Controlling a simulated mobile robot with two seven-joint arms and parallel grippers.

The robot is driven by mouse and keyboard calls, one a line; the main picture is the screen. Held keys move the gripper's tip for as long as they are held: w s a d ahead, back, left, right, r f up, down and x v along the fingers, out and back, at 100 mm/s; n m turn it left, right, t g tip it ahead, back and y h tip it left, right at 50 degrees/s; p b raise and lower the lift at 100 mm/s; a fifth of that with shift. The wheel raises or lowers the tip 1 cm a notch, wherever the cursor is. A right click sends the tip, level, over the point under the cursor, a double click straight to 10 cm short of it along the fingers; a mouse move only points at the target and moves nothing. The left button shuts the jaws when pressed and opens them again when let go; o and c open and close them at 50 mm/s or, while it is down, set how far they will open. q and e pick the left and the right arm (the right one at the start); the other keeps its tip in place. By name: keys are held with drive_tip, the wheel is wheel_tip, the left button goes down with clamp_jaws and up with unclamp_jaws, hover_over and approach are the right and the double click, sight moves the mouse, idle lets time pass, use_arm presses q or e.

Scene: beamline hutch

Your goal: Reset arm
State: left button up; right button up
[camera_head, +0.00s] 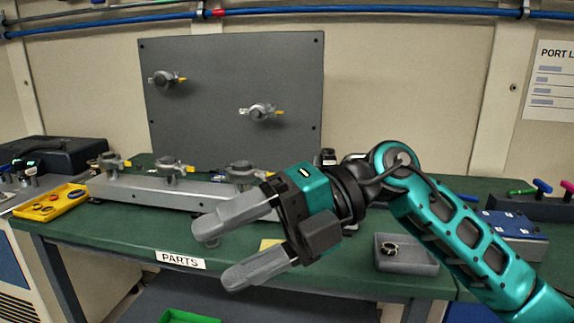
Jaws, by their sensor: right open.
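My right gripper (240,242) is in front of the green workbench (105,220), in the middle of the view. Its teal and black arm comes in from the lower right. Its two grey fingers point left and stand apart, with nothing between them. The fingers hide part of the bench and the right end of a grey rail (135,190) with several clamp fittings. My left gripper is not in view.
A grey upright panel (230,75) carries two clamp fittings. A yellow tray (50,203) is at left. A grey tray (407,262) holding a ring-like part lies close to my right arm. A blue box (515,224) stands at right. A PARTS label (180,260) marks the bench edge.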

drive_tip(key=w+d+f+m+t+p, duration=0.1)
drive_tip(key=w+d+f+m+t, duration=0.45)
drive_tip(key=m+t, duration=0.75)
drive_tip(key=w+d+f+m+t, duration=0.6)
drive_tip(key=m+t, duration=0.5)
drive_tip(key=m, duration=0.5)
drive_tip(key=s+d+f+m+g+h, duration=0.1)
drive_tip(key=s+d+f+m+h, duration=0.25)
drive_tip(key=f, duration=0.55)
drive_tip(key=s+d+f+m+g+h, duration=0.1)
drive_tip(key=s+d+f+m+h, duration=0.15)
drive_tip(key=f+m+h, duration=0.4)
drive_tip(key=s+d+f+g, duration=0.2)
drive_tip(key=s+f, duration=0.3)
drive_tip(key=f, duration=0.2)
drive_tip(key=s+d+f+g+h, duration=0.1)
drive_tip(key=s+d+f+g, duration=0.2)
drive_tip(key=s+f, duration=0.3)
drive_tip(key=shift+d+f+h+p, duration=0.15)
drive_tip(key=shift+f+h+p, duration=0.2)
drive_tip(key=shift+f, duration=0.35)
drive_tip(key=shift+w, duration=0.1)
